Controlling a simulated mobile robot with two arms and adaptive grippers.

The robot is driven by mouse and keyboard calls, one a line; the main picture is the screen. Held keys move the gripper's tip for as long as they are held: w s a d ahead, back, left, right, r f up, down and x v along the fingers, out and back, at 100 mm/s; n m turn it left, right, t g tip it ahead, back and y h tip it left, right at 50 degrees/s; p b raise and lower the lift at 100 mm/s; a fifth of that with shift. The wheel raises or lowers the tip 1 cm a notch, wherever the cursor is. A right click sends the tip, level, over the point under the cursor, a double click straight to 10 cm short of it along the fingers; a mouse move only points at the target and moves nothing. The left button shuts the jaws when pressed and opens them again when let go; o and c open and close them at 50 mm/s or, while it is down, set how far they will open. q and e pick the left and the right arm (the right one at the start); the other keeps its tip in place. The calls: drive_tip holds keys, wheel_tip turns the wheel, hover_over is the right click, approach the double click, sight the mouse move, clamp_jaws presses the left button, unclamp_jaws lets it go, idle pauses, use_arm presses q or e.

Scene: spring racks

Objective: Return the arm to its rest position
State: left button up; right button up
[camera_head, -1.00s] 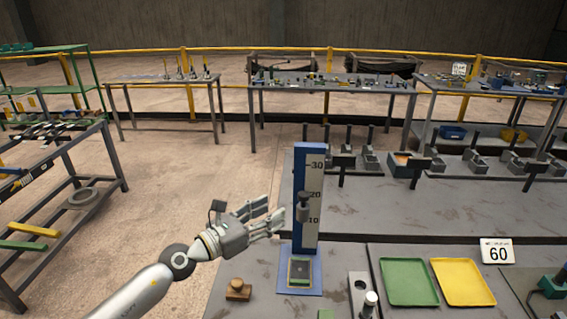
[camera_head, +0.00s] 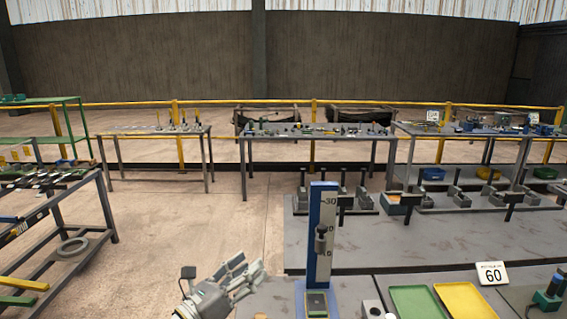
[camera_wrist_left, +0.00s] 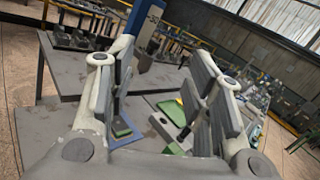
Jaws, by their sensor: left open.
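My left gripper (camera_head: 248,277) is at the bottom of the head view, left of the blue spring tester with its white scale (camera_head: 323,235). Its fingers are apart with nothing between them. In the left wrist view the open fingers (camera_wrist_left: 160,95) frame the bench, and the tester (camera_wrist_left: 146,22) stands beyond them, partly hidden by the left finger. Most of my left arm is below the head view's edge. My right gripper is in neither view.
A green tray (camera_head: 418,303) and a yellow tray (camera_head: 466,301) lie right of the tester, near a "60" sign (camera_head: 491,273). Dark spring racks (camera_head: 345,200) stand behind.

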use_arm(q)
drive_tip(key=s+a+f+n+y, duration=0.5)
drive_tip(key=a+n+y, duration=0.2)
drive_tip(key=n, duration=0.7)
drive_tip(key=s+a+f+n+y, duration=0.55)
drive_tip(key=n+y, duration=0.25)
drive_tip(key=n, duration=0.7)
drive_tip(key=s+f+n+g+h, duration=0.1)
drive_tip(key=s+f+n+g, duration=0.5)
drive_tip(key=s, duration=0.6)
drive_tip(key=s+f+n+g+h, duration=0.1)
drive_tip(key=s+f+n+g, duration=0.5)
drive_tip(key=s, duration=0.6)
wheel_tip(320, 180, down, 32)
drive_tip(key=s+m+b, duration=0.2)
drive_tip(key=s+b, duration=0.1)
drive_tip(key=b, duration=0.1)
drive_tip(key=s+a+f+g+b, duration=0.1)
drive_tip(key=s+f, duration=0.7)
drive_tip(key=f, duration=0.1)
drive_tip(key=s+a+f+g+b, duration=0.1)
drive_tip(key=s+f+b, duration=0.1)
drive_tip(key=s+f, duration=0.6)
wheel_tip(320, 180, down, 2)
drive_tip(key=shift+s+a+b, duration=0.15)
drive_tip(key=shift+a+b, duration=0.15)
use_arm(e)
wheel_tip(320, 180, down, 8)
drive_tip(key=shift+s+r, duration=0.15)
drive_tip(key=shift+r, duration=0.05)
